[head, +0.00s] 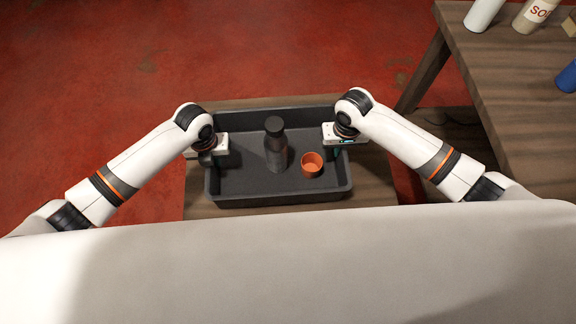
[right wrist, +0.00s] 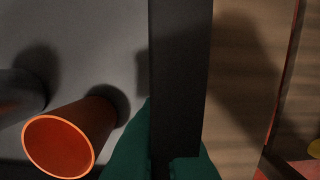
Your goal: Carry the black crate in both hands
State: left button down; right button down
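The black crate (head: 240,199) rests on a wooden surface. Inside it stand a dark bottle (head: 276,150) and an orange cup (head: 312,166). My left gripper (head: 213,158) is at the crate's left wall; its fingers are too small and hidden to tell if they are closed. My right gripper (head: 338,152) is at the right wall. In the right wrist view, the crate's wall (right wrist: 180,75) runs between the green fingers (right wrist: 172,165), which lie against both its sides. The cup (right wrist: 62,143) shows on the left there, with part of the bottle (right wrist: 18,95).
The wooden surface (head: 265,102) shows around the crate. A second wooden table (head: 520,105) stands at the right with a white container (head: 484,12), a labelled bottle (head: 535,14) and a blue item (head: 568,77). The red floor (head: 200,50) is open at the back and left.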

pick_arm(q)
jog(key=shift+f, duration=0.45)
pick_arm(e)
jog(key=shift+f, duration=0.4)
pick_arm(q)
jog(key=c, duration=1.6)
grip_release()
jog(key=shift+r, duration=0.2)
pick_arm(e)
jog(key=c, duration=1.6)
grip_release()
jog(key=shift+r, duration=0.15)
